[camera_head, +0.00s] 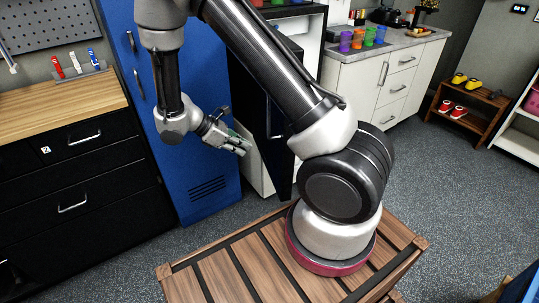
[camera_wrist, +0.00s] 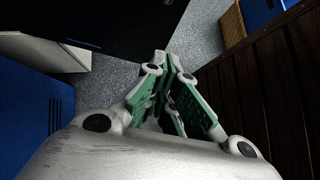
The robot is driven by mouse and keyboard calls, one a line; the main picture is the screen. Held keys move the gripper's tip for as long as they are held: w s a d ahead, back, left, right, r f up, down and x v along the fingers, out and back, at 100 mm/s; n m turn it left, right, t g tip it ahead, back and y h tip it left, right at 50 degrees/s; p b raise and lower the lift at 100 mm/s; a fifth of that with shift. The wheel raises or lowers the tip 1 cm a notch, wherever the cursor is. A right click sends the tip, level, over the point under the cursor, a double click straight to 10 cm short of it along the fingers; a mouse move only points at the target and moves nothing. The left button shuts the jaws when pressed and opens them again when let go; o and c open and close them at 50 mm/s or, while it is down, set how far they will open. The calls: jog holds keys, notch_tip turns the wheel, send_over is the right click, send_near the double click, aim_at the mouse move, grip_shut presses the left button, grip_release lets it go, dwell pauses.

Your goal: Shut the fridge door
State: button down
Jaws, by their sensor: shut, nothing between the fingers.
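The fridge stands between the blue locker and the white counter; my arm covers part of it. Its dark door (camera_head: 260,112) stands open, swung out from the pale body (camera_head: 260,175). In the wrist view, a large dark panel that looks like the door (camera_wrist: 110,22) fills the top left, beyond the fingers. My gripper (camera_head: 243,147) is shut and empty, in front of the fridge at the left side of the door. Its green-padded fingers meet in the wrist view (camera_wrist: 166,62). I cannot tell whether they touch the door.
A blue locker (camera_head: 165,95) stands close left of my gripper. A black drawer cabinet with a wooden top (camera_head: 60,110) is farther left. A white counter (camera_head: 385,75) with coloured cups is at the right. The grey speckled floor (camera_head: 455,190) is clear at the right.

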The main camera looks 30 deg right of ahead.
send_near(280, 160)
notch_tip(280, 160, down, 3)
jog(key=a, duration=0.1)
jog(key=shift+s+d, duration=0.25)
jog(key=shift+d, duration=0.4)
jog(key=shift+s+d, duration=0.2)
jog(key=shift+d, duration=0.45)
jog(key=shift+s+d, duration=0.25)
jog(key=shift+d, duration=0.4)
